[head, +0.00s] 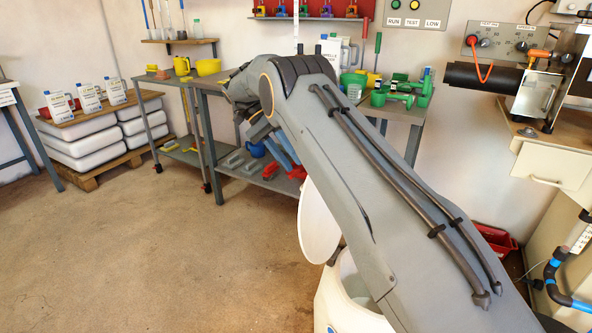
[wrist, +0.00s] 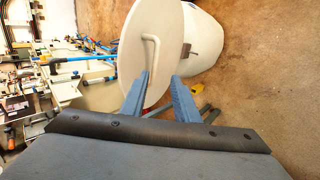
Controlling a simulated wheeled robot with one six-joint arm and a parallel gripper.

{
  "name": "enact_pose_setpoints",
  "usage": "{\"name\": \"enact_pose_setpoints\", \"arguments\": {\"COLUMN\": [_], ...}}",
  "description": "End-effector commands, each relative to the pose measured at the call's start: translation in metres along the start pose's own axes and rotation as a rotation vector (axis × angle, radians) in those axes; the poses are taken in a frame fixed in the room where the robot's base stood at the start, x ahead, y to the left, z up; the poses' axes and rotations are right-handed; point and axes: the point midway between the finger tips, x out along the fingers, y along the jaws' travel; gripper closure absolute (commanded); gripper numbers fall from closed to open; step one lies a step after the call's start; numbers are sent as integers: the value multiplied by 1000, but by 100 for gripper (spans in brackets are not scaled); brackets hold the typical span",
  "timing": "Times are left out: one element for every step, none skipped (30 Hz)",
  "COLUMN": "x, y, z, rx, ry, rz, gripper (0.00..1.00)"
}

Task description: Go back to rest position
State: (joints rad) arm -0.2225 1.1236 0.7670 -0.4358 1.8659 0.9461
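My arm reaches from the lower right of the head view to its middle. My gripper shows in the wrist view (wrist: 160,78) with its two blue fingers apart and nothing seen between them. In the head view its blue fingers (head: 283,152) are partly hidden by my arm. Beyond the fingertips in the wrist view is a round white lid (wrist: 132,62) with a bent handle (wrist: 150,50). I cannot tell whether a fingertip touches the handle. The lid stands tilted up at a white drum (wrist: 205,45). The lid (head: 318,222) and drum (head: 345,295) also show in the head view, partly behind my arm.
A grey workbench (head: 235,165) with tools stands behind my gripper. Stacked white containers (head: 85,150) on a pallet are at the left. A counter with a dark cylinder machine (head: 485,78) is at the right. The floor (head: 150,260) at lower left is clear.

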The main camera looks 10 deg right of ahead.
Motion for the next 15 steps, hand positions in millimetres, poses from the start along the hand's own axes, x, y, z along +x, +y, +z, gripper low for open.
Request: {"name": "enact_pose_setpoints", "arguments": {"x": [-3, -4, -5, -6, -7, -7, -8, -8, -8, -7, -7, -7, -7, -8, -8], "y": [-1, -1, -1, -1, 0, 0, 0, 0, 0, 0, 0, 0, 0, 1, 2], "z": [0, 0, 0, 0, 0, 0, 0, 0, 0, 0, 0, 0, 0, 0, 1], "rx": [0, -1, -1, -1, -1, -1, -1, -1, -1, -1, -1, -1, -1, -3, -8], "ry": [1, 1, 1, 0, 0, 0, 0, 0, 0, 0, 0, 0, 0, 0, 0], "rz": [-1, -1, 0, 0, 0, 0, 0, 0, 0, 0, 0, 0, 0, -1, -5], "gripper": [72, 72, 72, 72, 72, 72, 72, 72, 72, 72, 72, 72, 72, 72, 72]}}
